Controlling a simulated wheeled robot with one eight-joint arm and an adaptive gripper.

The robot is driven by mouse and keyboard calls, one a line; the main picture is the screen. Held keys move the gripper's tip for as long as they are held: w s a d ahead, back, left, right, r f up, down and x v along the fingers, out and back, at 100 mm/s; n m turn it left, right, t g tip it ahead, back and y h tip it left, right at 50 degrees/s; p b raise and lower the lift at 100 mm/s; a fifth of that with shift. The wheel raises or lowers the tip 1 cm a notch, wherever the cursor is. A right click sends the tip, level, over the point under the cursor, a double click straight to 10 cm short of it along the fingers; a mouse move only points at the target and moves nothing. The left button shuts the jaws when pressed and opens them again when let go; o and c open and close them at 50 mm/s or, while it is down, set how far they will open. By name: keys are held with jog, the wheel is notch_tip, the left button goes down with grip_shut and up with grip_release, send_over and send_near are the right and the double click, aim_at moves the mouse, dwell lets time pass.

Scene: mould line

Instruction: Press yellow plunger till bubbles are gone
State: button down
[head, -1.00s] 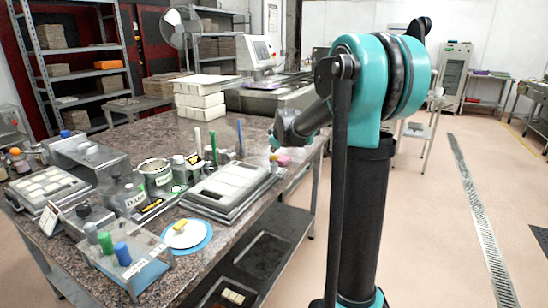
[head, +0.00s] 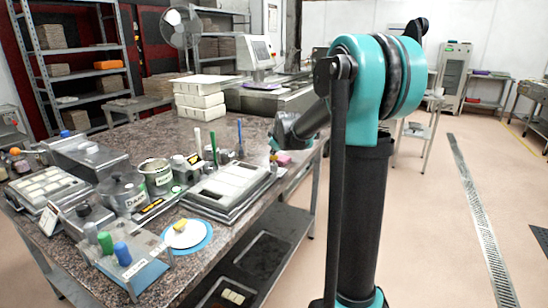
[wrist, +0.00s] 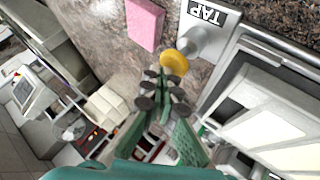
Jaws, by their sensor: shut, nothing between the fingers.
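The yellow plunger (wrist: 174,62) is a round yellow cap at the end of a grey metal cylinder (wrist: 203,38) in the wrist view. A plate marked TAP (wrist: 208,12) is beside the cylinder. My gripper (wrist: 162,82) is shut and empty, with its fingertips pointing at the yellow cap and very close to it. I cannot tell whether they touch. In the head view my gripper (head: 275,150) is at the table's right edge, near the pink block; the plunger cannot be made out there. No bubbles can be made out.
A pink block (wrist: 146,22) lies just left of the plunger in the wrist view, and also shows in the head view (head: 284,160). A metal-framed mould tray (head: 232,190) is close by. Pots, bottles and a blue-white disc (head: 188,234) crowd the table's left.

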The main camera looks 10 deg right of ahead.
aim_at(274, 157)
jog(key=shift+f, duration=0.7)
dwell(0.6)
jog(key=shift+r, duration=1.35)
jog(key=shift+r, duration=2.5)
